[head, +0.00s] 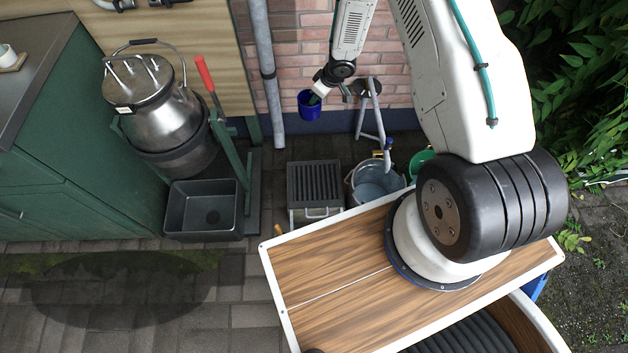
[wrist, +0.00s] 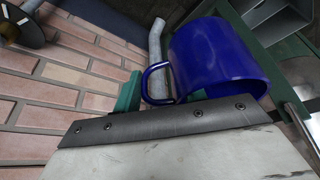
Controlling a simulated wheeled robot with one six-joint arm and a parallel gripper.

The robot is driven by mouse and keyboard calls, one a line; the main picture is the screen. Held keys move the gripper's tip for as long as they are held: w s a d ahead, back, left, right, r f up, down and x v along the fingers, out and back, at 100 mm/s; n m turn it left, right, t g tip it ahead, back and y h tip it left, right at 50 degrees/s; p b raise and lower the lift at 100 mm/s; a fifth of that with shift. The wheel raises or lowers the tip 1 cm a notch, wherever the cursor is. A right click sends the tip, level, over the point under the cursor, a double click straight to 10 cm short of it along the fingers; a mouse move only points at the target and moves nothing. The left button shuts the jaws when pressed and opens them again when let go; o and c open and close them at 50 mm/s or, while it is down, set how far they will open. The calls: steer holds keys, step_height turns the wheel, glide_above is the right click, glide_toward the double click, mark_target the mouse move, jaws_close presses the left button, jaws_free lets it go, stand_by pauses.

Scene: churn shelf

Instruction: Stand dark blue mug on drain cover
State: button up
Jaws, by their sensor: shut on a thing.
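The dark blue mug (head: 309,106) hangs in the air in front of the brick wall, to the right of the downpipe. My gripper (head: 318,94) is shut on it. The mug looks roughly upright in the head view. A dark slatted grate (head: 314,183), which looks like the drain cover, lies below the mug near the wall's foot. The mug is well above it and apart from it.
A black tub (head: 204,209) and a steel churn (head: 165,110) on a green stand are to the left. The grey downpipe (head: 266,75) runs down the wall behind.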

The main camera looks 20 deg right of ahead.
steer(key=s+a+f+n, duration=0.1)
steer(key=s+f+n, duration=0.1)
steer(key=f, duration=0.8)
steer(key=s+a+f+n+g+y, duration=0.1)
steer(key=s+f+n, duration=0.1)
steer(key=f, duration=0.9)
steer(key=s+a+f+n+g, duration=0.1)
steer(key=s+a+f+n, duration=0.1)
steer(key=f, duration=0.9)
steer(key=shift+s+n+y, duration=0.25)
steer(key=shift+n+y, duration=0.15)
steer(key=shift+n, duration=0.4)
steer(key=shift+f, duration=2.25)
steer(key=o, duration=1.3)
steer(key=shift+f, duration=0.1)
steer(key=shift+c, duration=0.2)
